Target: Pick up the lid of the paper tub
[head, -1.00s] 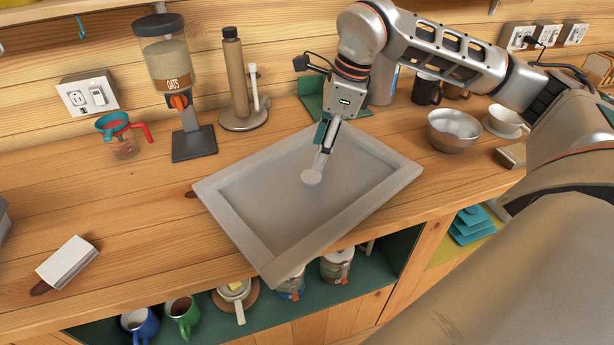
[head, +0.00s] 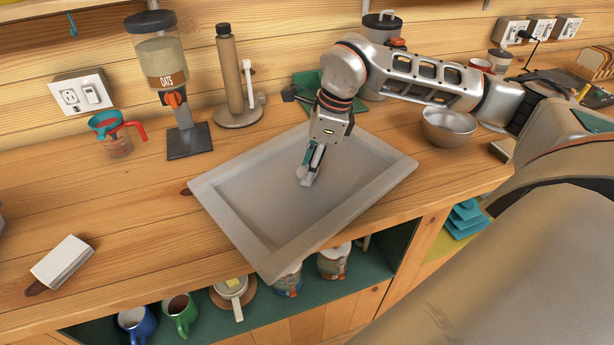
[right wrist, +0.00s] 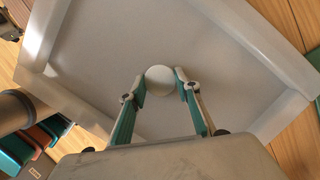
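A small round white piece, apparently the lid of the paper tub (right wrist: 160,80), shows from above in the right wrist view, over the floor of the grey tray (head: 228,215). Whether a tub stands under it is hidden. My right gripper (right wrist: 162,86) has one finger on each side of the lid, with the tips at or very close to its edge. I cannot tell if they press on it. In the head view the right gripper (head: 306,180) points down into the tray and mostly covers the lid. My left gripper is not in view.
An oats dispenser (head: 165,75), a red and teal cup (head: 115,135) and a roll holder (head: 232,75) stand behind and left. A metal bowl (head: 449,126) stands right of the tray. A white block (head: 62,262) lies at the left. The tray floor around the gripper is clear.

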